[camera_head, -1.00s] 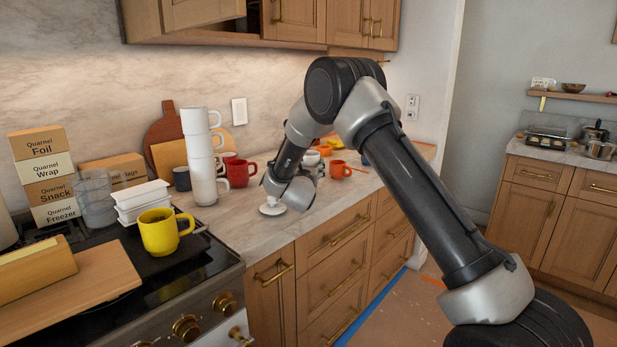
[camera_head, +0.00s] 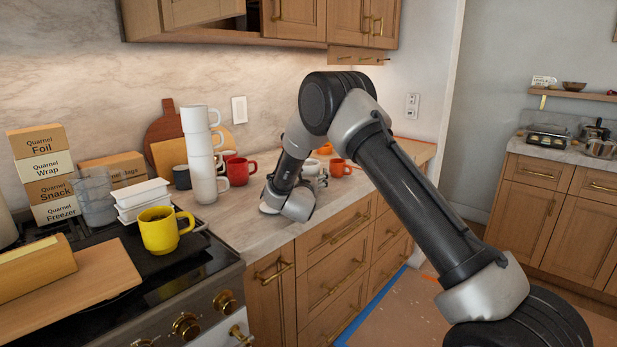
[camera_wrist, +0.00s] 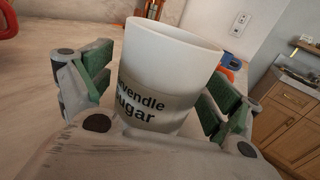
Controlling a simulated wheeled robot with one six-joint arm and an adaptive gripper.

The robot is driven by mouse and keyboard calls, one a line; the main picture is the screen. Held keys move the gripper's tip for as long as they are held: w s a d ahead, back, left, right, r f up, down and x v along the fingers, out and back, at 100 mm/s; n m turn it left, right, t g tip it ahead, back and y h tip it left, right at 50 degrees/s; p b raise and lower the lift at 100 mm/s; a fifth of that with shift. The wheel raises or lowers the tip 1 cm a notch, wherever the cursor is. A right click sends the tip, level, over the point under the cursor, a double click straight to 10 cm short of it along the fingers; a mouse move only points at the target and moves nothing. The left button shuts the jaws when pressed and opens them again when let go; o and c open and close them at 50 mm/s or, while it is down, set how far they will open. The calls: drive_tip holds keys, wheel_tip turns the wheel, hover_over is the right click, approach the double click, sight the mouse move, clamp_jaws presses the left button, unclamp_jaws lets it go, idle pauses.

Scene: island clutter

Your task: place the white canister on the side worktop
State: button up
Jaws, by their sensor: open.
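The white canister (camera_wrist: 172,55) stands close in front of me in the wrist view, with a grey-beige label band that reads "Sugar" in part. My gripper (camera_wrist: 160,78) is open, with one green-padded finger on each side of the canister. I cannot tell whether either pad touches it.
A stack of white mugs (camera_head: 201,165) and a red mug (camera_head: 240,171) stand left of my wrist. A yellow mug (camera_head: 163,231) is on the stove. Another counter (camera_head: 565,152) with pots is at the far right.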

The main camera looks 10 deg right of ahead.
drive_tip(key=shift+r, duration=0.2)
drive_tip(key=v, duration=1.2)
drive_tip(key=s+d+r+n+g+y, duration=0.2)
drive_tip(key=r+n+y, duration=0.1)
drive_tip(key=r+n, duration=0.35)
drive_tip(key=s+d+r+n+g+y, duration=0.1)
drive_tip(key=s+d+r+n+y, duration=0.15)
drive_tip(key=r+n, duration=0.45)
drive_tip(key=s+d+r+n+g+y, duration=0.2)
drive_tip(key=s+n+g, duration=0.1)
drive_tip(key=s+n, duration=0.5)
drive_tip(key=s+d+n+g, duration=0.2)
drive_tip(key=s+d+n, duration=0.2)
drive_tip(key=s, duration=0.7)
drive_tip(key=s+d+f+n+g+h, duration=0.1)
drive_tip(key=s+d+n, duration=0.3)
drive_tip(key=s+n, duration=0.4)
drive_tip(key=s+d+n+g+h, duration=0.1)
drive_tip(key=s+d+n+g, duration=0.3)
drive_tip(key=s, duration=1)
drive_tip(key=shift+d+f+n, duration=0.2)
drive_tip(key=shift+d+n, duration=0.2)
drive_tip(key=shift+n, duration=0.65)
